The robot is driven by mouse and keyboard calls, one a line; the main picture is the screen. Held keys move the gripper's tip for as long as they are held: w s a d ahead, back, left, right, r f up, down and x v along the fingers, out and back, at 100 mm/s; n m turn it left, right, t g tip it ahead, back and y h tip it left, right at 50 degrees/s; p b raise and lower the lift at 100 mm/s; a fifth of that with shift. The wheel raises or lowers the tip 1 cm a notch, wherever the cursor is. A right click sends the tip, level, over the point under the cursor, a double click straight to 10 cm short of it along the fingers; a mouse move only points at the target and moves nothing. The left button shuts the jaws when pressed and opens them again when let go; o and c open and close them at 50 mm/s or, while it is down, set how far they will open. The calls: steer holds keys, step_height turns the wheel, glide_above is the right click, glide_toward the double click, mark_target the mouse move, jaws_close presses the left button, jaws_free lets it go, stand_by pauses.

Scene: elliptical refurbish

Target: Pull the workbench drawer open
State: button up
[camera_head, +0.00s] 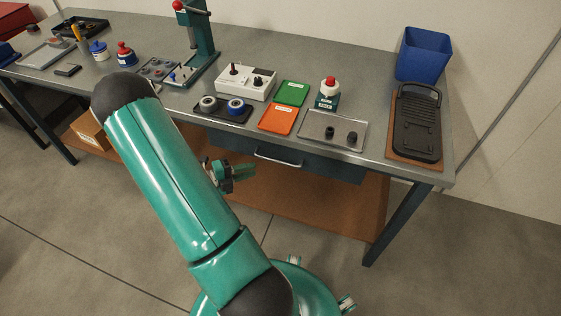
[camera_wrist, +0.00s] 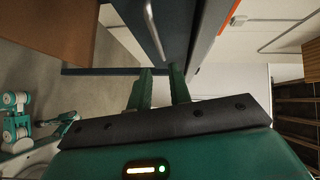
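The workbench (camera_head: 350,60) has a dark blue drawer (camera_head: 325,165) under its front edge. The drawer front looks flush with the bench, so it appears closed. Its silver bar handle (camera_head: 278,157) is on the drawer front. My gripper (camera_head: 250,170) is left of the handle and a little lower in the head view. In the wrist view my gripper (camera_wrist: 161,68) has two teal fingers apart with nothing between them. The handle (camera_wrist: 153,30) lies ahead of the fingertips, in line with the gap, and appears apart from them.
On the bench top are a metal tray (camera_head: 332,130), an orange pad (camera_head: 278,119), a green pad (camera_head: 292,93), a white control box (camera_head: 246,82) and a blue bin (camera_head: 424,54). A bench leg (camera_head: 398,220) stands at the right. A brown lower shelf (camera_head: 320,205) lies beneath the drawer.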

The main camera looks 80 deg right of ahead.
mark_target(280, 161)
steer(key=x, duration=1.2)
jaws_close()
